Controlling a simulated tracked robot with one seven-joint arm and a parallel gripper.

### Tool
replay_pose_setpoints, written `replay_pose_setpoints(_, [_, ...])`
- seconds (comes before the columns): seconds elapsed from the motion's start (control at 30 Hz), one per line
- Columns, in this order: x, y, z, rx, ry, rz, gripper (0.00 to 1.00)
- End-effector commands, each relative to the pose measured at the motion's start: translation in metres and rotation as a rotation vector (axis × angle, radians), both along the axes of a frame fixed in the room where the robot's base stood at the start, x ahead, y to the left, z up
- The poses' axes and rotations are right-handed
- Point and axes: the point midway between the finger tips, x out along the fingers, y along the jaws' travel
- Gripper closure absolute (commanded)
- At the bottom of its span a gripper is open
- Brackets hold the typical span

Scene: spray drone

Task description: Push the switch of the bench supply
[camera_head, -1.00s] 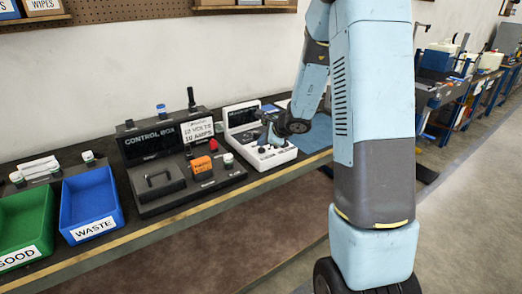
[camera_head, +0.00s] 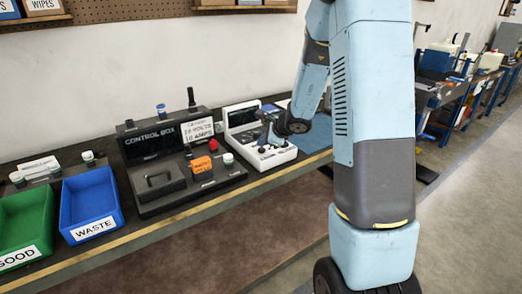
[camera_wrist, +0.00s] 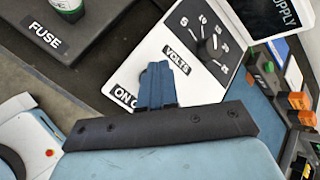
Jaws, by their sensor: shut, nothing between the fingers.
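Whether the fingertips touch the panel cannot be told. In the head view my gripper is small, above the supply.
The dark control box (camera_head: 150,150) stands left of the supply, with an orange block (camera_head: 202,166) and a red knob (camera_head: 213,145). A blue WASTE bin (camera_head: 92,205) and a green bin (camera_head: 25,222) are further left. A blue mat (camera_head: 318,138) lies right of the supply.

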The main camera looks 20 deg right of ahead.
Motion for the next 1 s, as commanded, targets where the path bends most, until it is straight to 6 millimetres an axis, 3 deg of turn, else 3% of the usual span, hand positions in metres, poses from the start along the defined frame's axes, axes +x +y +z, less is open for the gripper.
replay_pose_setpoints(1.0, [0.0001, 0.0004, -0.0107, 0.0, 0.001, 0.001, 1.0])
